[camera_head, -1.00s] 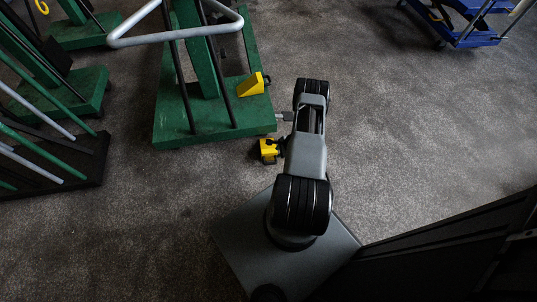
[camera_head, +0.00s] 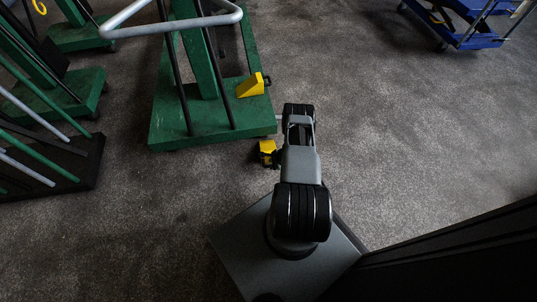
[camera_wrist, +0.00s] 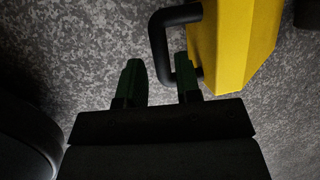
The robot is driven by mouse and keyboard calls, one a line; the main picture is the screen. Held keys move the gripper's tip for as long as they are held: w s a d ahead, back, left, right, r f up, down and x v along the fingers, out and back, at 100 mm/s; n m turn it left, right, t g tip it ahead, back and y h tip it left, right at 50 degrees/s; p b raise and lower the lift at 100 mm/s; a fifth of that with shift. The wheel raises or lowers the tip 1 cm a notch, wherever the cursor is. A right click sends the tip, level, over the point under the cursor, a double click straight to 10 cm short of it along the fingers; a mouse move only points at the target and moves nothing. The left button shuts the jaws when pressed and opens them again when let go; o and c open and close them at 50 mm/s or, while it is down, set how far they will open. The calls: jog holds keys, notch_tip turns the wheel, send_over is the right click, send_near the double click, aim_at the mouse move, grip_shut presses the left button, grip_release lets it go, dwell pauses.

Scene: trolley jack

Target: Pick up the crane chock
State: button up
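A yellow chock (camera_head: 267,147) is on the dark floor, just in front of the green base and left of my arm. A yellow chock (camera_wrist: 235,45) with a black loop handle (camera_wrist: 160,45) fills the upper right of the wrist view, apparently the same one. In the head view my arm hides most of the gripper. A second yellow wedge (camera_head: 252,85) sits on the green base.
The green crane base (camera_head: 165,125) with upright posts stands just beyond the chock. More green and black stands (camera_head: 75,95) are at the left. A blue trolley (camera_head: 470,35) is at the far right. The floor right of my arm is clear.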

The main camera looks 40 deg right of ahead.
jog(key=b+x, duration=0.2)
jog(key=x, duration=0.2)
grip_shut()
jog(key=shift+d+r, duration=0.1)
